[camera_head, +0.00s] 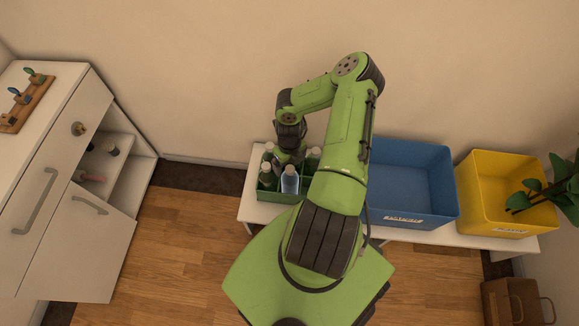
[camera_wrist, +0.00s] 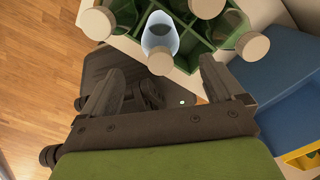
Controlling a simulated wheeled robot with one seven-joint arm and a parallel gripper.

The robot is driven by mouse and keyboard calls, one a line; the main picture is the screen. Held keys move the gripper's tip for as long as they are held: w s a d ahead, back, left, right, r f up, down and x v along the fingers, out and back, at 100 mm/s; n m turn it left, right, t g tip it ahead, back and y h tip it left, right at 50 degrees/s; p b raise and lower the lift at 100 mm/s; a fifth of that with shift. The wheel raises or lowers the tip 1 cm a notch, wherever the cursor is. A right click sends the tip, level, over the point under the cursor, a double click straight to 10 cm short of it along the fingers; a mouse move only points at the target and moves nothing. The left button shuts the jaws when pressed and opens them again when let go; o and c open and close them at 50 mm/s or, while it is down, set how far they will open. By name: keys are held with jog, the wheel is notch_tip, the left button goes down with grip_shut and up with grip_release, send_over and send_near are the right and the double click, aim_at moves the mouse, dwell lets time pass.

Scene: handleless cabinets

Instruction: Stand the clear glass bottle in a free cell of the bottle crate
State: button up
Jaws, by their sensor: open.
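The clear glass bottle (camera_head: 290,184) stands upright in a front cell of the green bottle crate (camera_head: 283,197), with a pale cap on top. In the wrist view the clear bottle (camera_wrist: 159,31) shows inside the crate's grid (camera_wrist: 195,52), its cap toward the camera. Green bottles with pale caps stand in other cells, one at the front left (camera_head: 266,179). My gripper (camera_wrist: 160,88) is open and empty. Its fingers are apart from the bottle, which lies beyond the fingertips in the wrist view. In the head view my arm hides part of the crate.
The crate is on a low white bench (camera_head: 251,210). A blue bin (camera_head: 411,180) and a yellow bin (camera_head: 503,190) stand to its right. A plant (camera_head: 545,190) overhangs the yellow bin. A white cabinet (camera_head: 65,205) with an open door is at left. The wooden floor between is clear.

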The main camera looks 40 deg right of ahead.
notch_tip(320, 180, up, 3)
jog(key=shift+r+p, duration=0.1)
jog(key=shift+p, duration=0.25)
jog(key=shift+r, duration=0.35)
jog(key=w+a+r+n+t+h, duration=0.1)
jog(key=w+a+r+n+h, duration=0.15)
jog(key=r+n, duration=0.85)
jog(key=w+a+r+n+h, duration=0.1)
jog(key=a+r+n, duration=0.2)
jog(key=r+n, duration=0.8)
jog(key=s+a+r+n+t+y, duration=0.1)
jog(key=s+a+r+n+t, duration=0.1)
jog(key=s+a+r+n, duration=0.5)
jog(key=s+a+r+n+t+y, duration=0.2)
jog(key=s+a+r+n, duration=0.5)
jog(key=r, duration=0.5)
jog(key=shift+s+a+r+n+t, duration=0.15)
jog(key=shift+s+a+n+t, duration=0.25)
jog(key=shift+n, duration=0.3)
jog(key=shift+y, duration=0.25)
